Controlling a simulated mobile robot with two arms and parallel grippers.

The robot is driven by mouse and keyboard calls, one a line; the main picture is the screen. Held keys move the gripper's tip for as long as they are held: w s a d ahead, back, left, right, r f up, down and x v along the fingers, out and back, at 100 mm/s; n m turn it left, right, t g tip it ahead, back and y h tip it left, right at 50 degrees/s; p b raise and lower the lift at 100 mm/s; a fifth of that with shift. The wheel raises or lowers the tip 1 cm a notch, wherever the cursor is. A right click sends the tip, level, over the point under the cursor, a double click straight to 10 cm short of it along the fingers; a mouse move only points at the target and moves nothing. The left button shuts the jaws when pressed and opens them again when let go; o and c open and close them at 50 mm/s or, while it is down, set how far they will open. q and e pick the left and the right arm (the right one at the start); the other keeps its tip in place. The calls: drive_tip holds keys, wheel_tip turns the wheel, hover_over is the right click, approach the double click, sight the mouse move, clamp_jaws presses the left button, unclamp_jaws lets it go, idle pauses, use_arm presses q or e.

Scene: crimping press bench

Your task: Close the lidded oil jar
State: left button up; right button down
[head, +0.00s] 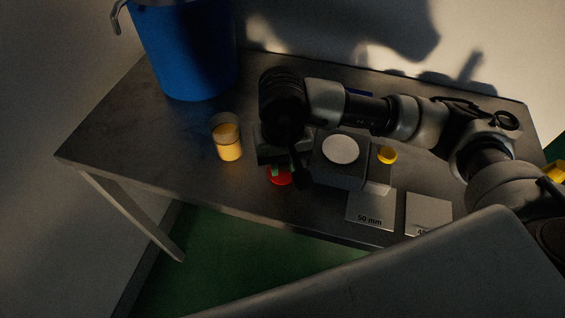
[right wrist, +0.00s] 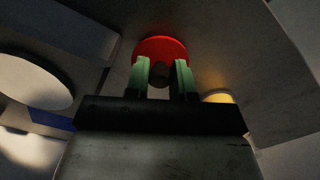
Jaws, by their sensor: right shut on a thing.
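The oil jar (head: 227,140) is a clear cup with yellow oil in it, standing open on the table left of my right gripper. Part of it shows in the right wrist view (right wrist: 217,97) at the right. The red round lid (head: 281,177) is apart from the jar, to its right and nearer the table's front edge. My right gripper (right wrist: 165,80) has green fingertips shut on the lid's dark knob. Whether the lid touches the table I cannot tell. In the head view the gripper (head: 275,170) is mostly hidden by its own wrist. My left gripper is not in view.
A grey block with a white disc (head: 340,149) stands right of the lid, with a yellow round piece (head: 387,155) beside it. Plates marked "50 mm" (head: 370,207) and another (head: 428,212) lie near the front. A blue bucket (head: 185,50) stands behind the jar. The table's left part is clear.

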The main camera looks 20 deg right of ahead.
sight(284, 164)
drive_tip(key=r, duration=0.4)
drive_tip(key=shift+s+d+r+b, duration=0.1)
drive_tip(key=shift+s+r+b, duration=0.1)
drive_tip(key=shift+b, duration=0.2)
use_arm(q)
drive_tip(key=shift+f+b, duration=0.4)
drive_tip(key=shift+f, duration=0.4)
use_arm(e)
drive_tip(key=s+d+r, duration=0.5)
drive_tip(key=s+r, duration=0.1)
drive_tip(key=s, duration=0.4)
drive_tip(key=shift+r, duration=0.2)
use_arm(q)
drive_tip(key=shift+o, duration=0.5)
